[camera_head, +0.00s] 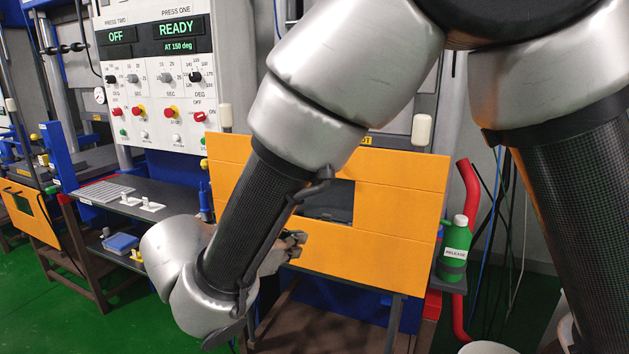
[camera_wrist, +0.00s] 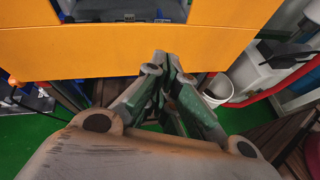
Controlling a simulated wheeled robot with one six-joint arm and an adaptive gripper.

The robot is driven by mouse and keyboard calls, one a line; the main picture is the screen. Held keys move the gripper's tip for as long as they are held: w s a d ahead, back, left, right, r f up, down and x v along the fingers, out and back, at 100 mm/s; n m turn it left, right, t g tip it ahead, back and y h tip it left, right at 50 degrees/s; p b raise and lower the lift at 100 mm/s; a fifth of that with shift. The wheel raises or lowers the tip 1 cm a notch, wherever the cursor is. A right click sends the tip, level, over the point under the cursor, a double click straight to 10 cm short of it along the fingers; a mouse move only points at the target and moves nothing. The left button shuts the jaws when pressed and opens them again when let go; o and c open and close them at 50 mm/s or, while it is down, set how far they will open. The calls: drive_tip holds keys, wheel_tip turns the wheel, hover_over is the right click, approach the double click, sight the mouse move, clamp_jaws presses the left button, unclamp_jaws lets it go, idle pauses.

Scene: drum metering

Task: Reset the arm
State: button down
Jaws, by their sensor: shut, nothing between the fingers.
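My gripper (camera_wrist: 166,62) shows in the wrist view with its two fingers together and nothing between them. Its tips are in front of the lower part of an orange press guard (camera_wrist: 100,50). In the head view my gripper (camera_head: 296,240) is small and partly hidden behind my forearm. There it is in front of the orange guard (camera_head: 400,210), below its dark window opening. I cannot tell whether the fingertips touch the guard.
A control panel (camera_head: 155,75) reads OFF for press two and READY for press one. A green RELEASE bottle (camera_head: 455,250) stands right of the guard. A shelf (camera_head: 165,180) with small parts is at left. A white bucket (camera_wrist: 217,88) is right of my gripper.

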drive_tip(key=s+d+m+g+y, duration=0.25)
drive_tip(key=d+m+g, duration=0.95)
drive_tip(key=d, duration=1.1)
drive_tip(key=s+d+r+m+t+y, duration=0.1)
drive_tip(key=s+d+r+m, duration=0.1)
drive_tip(key=d+m, duration=0.3)
drive_tip(key=s+d+r+m+t+y, duration=0.2)
drive_tip(key=d+m, duration=0.3)
drive_tip(key=d, duration=0.3)
drive_tip(key=s+d+r+m+t+y, duration=0.1)
drive_tip(key=s+d+r+m+t, duration=0.1)
drive_tip(key=s+d+r+m, duration=0.2)
drive_tip(key=d+m, duration=0.1)
drive_tip(key=d, duration=0.1)
drive_tip(key=shift+s+d+m, duration=0.25)
drive_tip(key=shift+d+m, duration=0.15)
